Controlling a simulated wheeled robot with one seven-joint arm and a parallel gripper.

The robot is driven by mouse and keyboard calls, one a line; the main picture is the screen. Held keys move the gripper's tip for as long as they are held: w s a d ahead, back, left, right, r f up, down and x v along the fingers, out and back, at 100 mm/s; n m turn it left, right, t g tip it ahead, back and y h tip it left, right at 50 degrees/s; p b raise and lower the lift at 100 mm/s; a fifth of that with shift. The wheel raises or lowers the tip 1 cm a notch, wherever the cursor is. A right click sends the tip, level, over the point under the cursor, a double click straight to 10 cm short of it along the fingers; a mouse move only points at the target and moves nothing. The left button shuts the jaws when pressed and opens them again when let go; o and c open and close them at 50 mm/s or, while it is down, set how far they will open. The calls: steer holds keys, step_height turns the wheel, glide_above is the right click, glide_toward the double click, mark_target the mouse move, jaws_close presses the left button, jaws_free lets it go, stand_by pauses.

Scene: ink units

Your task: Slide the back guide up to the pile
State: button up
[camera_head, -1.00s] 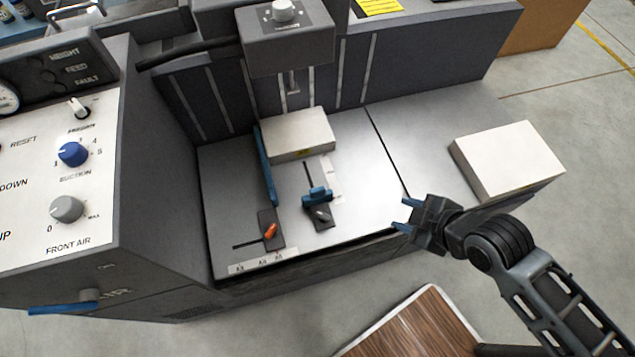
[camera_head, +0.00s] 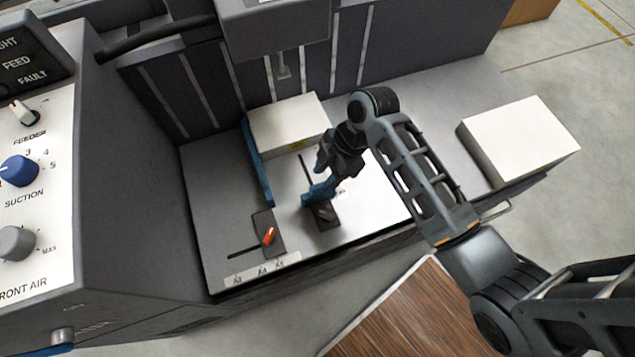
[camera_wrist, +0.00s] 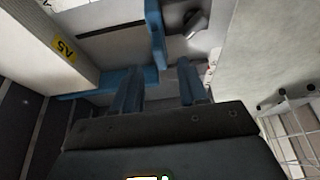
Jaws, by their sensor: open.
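The pile (camera_head: 288,122) is a white block of sheets on the metal feed table. In the wrist view the pile (camera_wrist: 50,45) is at the left with a yellow A5 label. The blue back guide (camera_head: 309,200) stands on its dark slider in front of the pile, with a gap between them. My gripper (camera_head: 320,176) is open at the back guide and partly covers it. In the wrist view the guide (camera_wrist: 155,32) shows ahead of and between my two blue fingers (camera_wrist: 158,85). I cannot tell whether they touch it.
A long blue side guide (camera_head: 256,162) runs along the pile's left side. An orange lever (camera_head: 268,236) sits on another slider at the front left. A second white stack (camera_head: 518,140) is on the right. The dark feeder head (camera_head: 272,28) hangs over the back.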

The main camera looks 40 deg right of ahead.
mark_target(319, 186)
steer(key=x, duration=0.4)
steer(key=shift+a+f, duration=0.1)
steer(key=shift+f, duration=0.3)
jaws_close()
